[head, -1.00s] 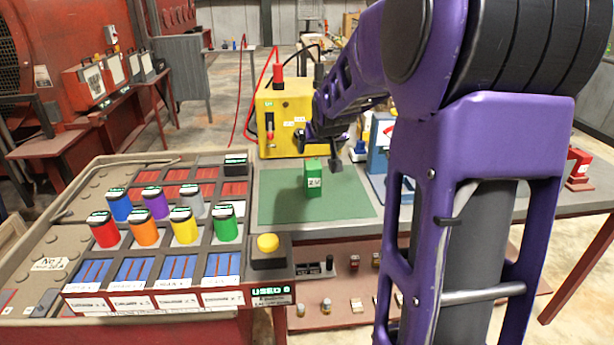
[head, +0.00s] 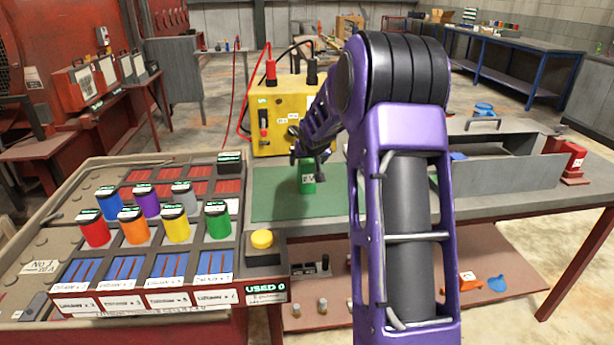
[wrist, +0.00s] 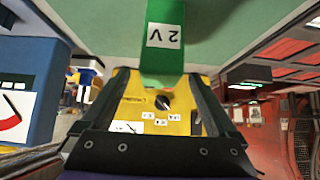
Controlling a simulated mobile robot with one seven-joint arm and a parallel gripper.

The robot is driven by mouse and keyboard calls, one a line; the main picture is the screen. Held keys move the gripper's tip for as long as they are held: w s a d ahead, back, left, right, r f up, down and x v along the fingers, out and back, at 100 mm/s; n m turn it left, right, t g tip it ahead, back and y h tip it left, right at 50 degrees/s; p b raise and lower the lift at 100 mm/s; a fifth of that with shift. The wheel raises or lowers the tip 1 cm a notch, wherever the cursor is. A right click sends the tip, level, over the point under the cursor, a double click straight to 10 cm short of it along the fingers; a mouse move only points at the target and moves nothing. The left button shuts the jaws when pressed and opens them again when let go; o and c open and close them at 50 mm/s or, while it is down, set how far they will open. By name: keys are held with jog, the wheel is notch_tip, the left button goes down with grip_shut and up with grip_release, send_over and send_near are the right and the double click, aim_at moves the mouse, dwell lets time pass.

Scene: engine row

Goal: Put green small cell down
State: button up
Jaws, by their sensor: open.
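The green small cell (head: 307,184), with a white 2 V label, stands upright on the green mat (head: 267,203) on the table. In the wrist view the cell (wrist: 164,48) shows with its label upside down. My gripper (head: 309,158) is open at the top of the cell. In the wrist view its two dark fingers lie either side of the cell's top end, with gaps showing. I cannot tell exactly how far the fingers reach down past the cell's top.
A yellow box (head: 277,118) with red and black terminals stands behind the mat. Left is a rack (head: 165,298) with several coloured cells, including a larger green one (head: 217,221). A yellow button (head: 262,240) sits at the mat's front left. A grey open tray (head: 510,170) lies right.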

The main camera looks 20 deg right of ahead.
jog(key=shift+x, duration=1.35)
grip_shut()
jog(key=shift+r, duration=0.15)
